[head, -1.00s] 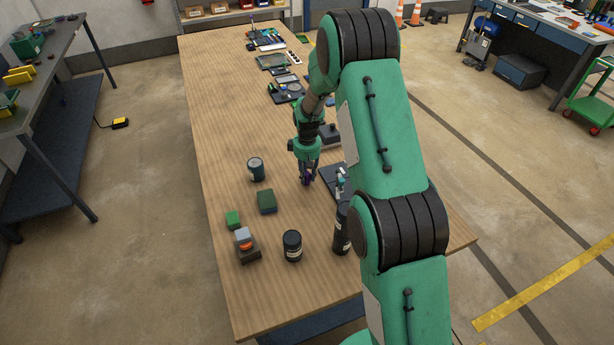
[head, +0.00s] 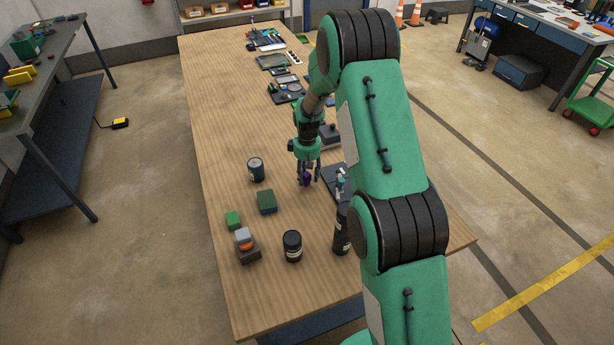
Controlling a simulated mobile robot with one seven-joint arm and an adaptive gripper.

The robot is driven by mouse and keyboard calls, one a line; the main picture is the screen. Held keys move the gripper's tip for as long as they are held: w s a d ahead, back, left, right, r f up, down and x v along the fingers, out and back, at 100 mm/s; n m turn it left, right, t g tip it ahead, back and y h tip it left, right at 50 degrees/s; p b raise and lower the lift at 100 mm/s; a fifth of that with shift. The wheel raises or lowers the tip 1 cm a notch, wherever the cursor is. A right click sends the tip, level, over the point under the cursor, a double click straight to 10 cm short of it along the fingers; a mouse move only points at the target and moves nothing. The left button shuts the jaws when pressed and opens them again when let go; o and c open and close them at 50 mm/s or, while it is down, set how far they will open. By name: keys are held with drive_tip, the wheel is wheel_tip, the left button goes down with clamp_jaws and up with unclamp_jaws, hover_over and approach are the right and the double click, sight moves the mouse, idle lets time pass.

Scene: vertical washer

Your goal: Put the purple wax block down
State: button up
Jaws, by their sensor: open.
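The purple wax block (head: 306,179) is small and dark purple and stands low at the table top, between the fingers of my gripper. My gripper (head: 308,181) points straight down over it. Its fingers are open, one on each side of the block. The block appears to rest on the wooden table (head: 225,120), though its underside is too small to make out.
A dark tray (head: 330,172) with small items lies just right of the gripper. The table's left middle is clear.

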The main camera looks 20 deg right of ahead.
wheel_tip(320, 180, up, 12)
drive_tip(key=shift+p, duration=0.45)
idle(0.7)
wheel_tip(320, 180, up, 15)
drive_tip(key=m+t, duration=0.1)
hover_over(307, 174)
drive_tip(key=s+a, duration=0.4)
drive_tip(key=s, duration=0.4)
drive_tip(key=s+a+r+m+t, duration=0.1)
drive_tip(key=s+a+r+t, duration=0.15)
drive_tip(key=s+r, duration=0.8)
drive_tip(key=s+a+r+m, duration=0.1)
drive_tip(key=s+r, duration=0.1)
drive_tip(key=s, duration=0.7)
drive_tip(key=s+a+r+m+t, duration=0.1)
drive_tip(key=s+a+r, duration=0.1)
drive_tip(key=s, duration=0.7)
drive_tip(key=s+a+r+m+t, duration=0.1)
drive_tip(key=s+r, duration=0.1)
drive_tip(key=s, duration=0.6)
drive_tip(key=shift+s+a+r, duration=0.25)
drive_tip(key=shift+s+a, duration=0.05)
drive_tip(key=shift+s, duration=0.1)
